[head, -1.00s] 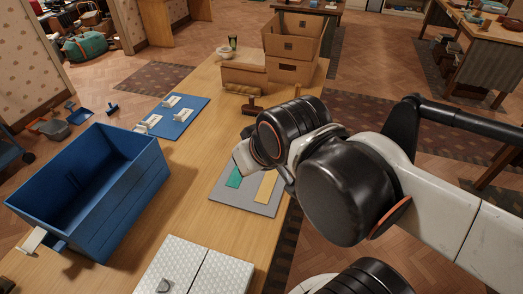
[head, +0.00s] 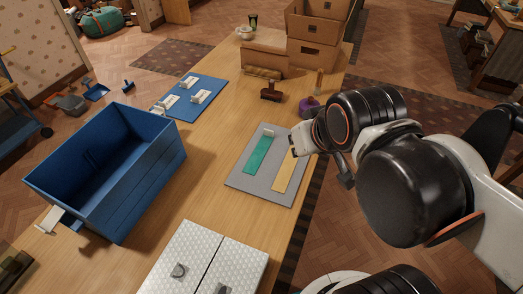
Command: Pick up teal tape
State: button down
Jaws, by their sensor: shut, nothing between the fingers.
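The teal tape (head: 262,156) is a flat strip lying on a grey mat (head: 243,183) on the wooden table. A yellow strip (head: 284,178) lies beside it to the right on the same mat. My gripper (head: 303,142) is at the mat's right edge, right of the teal tape and apart from it in the picture. It is shut and holds nothing. My wrist hides much of it, and its height above the mat is hard to judge. The teal tape is in full view.
A large blue bin (head: 150,185) stands at the left of the table. A silver patterned case (head: 193,262) lies at the front. A blue mat (head: 202,104) with white pieces, a brown stamp-like tool (head: 271,92), a purple roll (head: 308,107) and cardboard boxes (head: 312,58) are farther back.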

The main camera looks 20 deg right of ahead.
aim_at(253, 166)
jog(key=k+j+u, duration=0.1)
jog(key=u, duration=0.3)
jog(key=k+j+u, duration=0.1)
jog(key=u, duration=0.3)
jog(key=j+u, duration=0.15)
jog(key=u, duration=0.25)
jog(key=z, duration=1.35)
jog(key=i+l, duration=0.5)
jog(key=i+l+u, duration=0.2)
jog(key=u, duration=0.2)
jog(key=i+l+u, duration=0.1)
jog(key=l+u, duration=0.3)
jog(key=i+l+u, duration=0.1)
jog(key=l+u, duration=0.25)
jog(key=u, duration=0.45)
jog(key=i+j, duration=0.05)
